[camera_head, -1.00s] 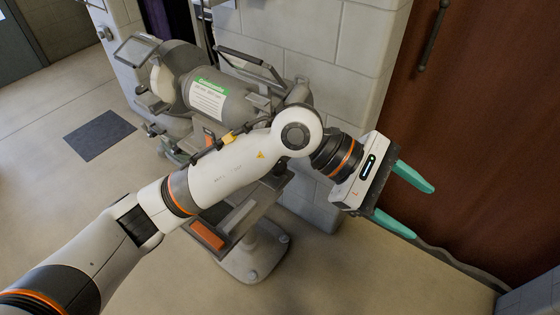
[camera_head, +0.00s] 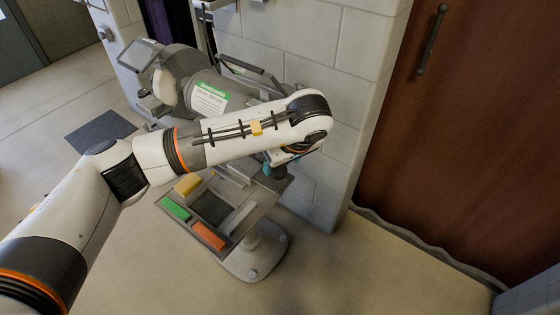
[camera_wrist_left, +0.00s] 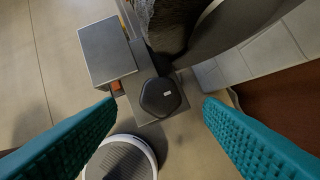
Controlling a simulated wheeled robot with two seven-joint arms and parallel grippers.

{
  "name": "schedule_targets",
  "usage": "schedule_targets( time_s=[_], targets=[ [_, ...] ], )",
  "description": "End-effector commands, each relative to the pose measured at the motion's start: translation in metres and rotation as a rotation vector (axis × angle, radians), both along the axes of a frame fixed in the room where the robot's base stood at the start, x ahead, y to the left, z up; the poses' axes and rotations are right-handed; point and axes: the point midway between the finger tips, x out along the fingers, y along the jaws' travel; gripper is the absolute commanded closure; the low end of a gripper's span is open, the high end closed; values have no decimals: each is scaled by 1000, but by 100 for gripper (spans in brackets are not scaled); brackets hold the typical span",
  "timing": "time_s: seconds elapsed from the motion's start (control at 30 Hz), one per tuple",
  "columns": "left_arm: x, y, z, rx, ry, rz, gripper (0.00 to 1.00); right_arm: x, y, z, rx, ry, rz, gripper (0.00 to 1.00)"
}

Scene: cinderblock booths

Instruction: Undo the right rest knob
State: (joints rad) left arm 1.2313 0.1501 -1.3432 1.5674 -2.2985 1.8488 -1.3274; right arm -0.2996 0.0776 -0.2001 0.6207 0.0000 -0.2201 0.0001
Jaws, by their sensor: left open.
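A bench grinder (camera_head: 210,98) with a green-and-white label stands on a pedestal by the block wall. In the left wrist view a black, rounded many-sided knob (camera_wrist_left: 162,97) with a small white mark lies between and beyond my teal fingertips, next to a flat grey rest plate (camera_wrist_left: 107,52). My left gripper (camera_wrist_left: 159,102) is open, with a finger on each side of the knob in the picture; I see no contact. In the head view my forearm and wrist hide the knob and most of the left gripper; a bit of teal finger (camera_head: 279,163) shows. My right gripper is not in view.
The grinder's wheel (camera_wrist_left: 165,25) and guard are close above the knob in the wrist view. Below is a tray (camera_head: 210,208) with green, yellow and orange blocks, over a round pedestal foot (camera_head: 252,262).

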Motion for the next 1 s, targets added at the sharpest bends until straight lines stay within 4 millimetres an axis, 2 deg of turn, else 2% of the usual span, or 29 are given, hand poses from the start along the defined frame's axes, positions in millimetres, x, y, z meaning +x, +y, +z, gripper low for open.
schedule_targets(
  time_s=[0.1, 0.27, 0.6, 0.87, 1.0],
  targets=[
    [5, 4, -16, -1, 3, 3, 38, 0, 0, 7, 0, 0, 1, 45],
    [10, 7, -30, -1, 2, 1, 38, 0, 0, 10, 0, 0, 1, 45],
    [12, 7, -34, -1, 0, 0, 38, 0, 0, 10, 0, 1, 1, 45],
    [12, 7, -33, -1, 0, 0, 81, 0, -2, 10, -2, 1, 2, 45],
    [12, 7, -33, -2, 0, 4, 83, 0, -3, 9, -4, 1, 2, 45]
  ],
)
